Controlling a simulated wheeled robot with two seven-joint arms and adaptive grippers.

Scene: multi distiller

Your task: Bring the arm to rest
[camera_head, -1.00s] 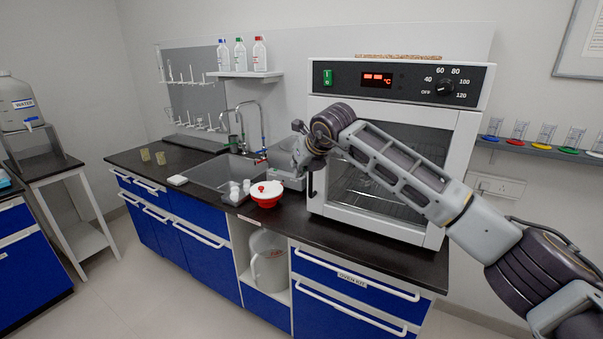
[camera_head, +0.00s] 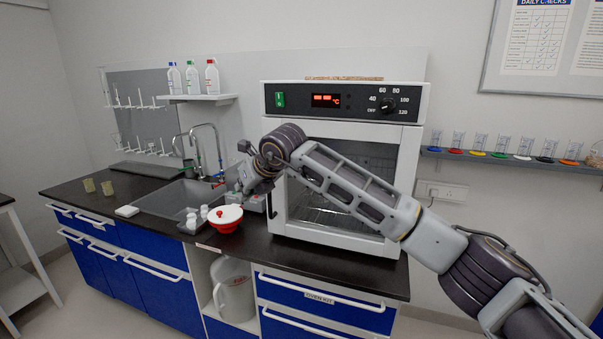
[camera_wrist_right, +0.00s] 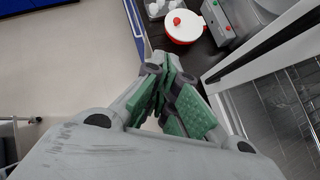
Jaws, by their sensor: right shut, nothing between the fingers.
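My right arm reaches in from the right across the front of the oven in the head view. My right gripper is largely hidden behind its own wrist in that view. In the right wrist view the right gripper (camera_wrist_right: 168,88) shows with its green-padded fingers together and nothing between them. It is over the counter's front edge and the floor, apart from the red pot with a white lid. My left gripper is not in view.
The oven (camera_head: 340,100) stands on the dark counter (camera_head: 290,250) behind my arm. A red pot with a white lid (camera_head: 227,217) sits left of the oven, near the sink (camera_head: 180,198). A wall shelf (camera_head: 510,156) with several small vessels is at the right.

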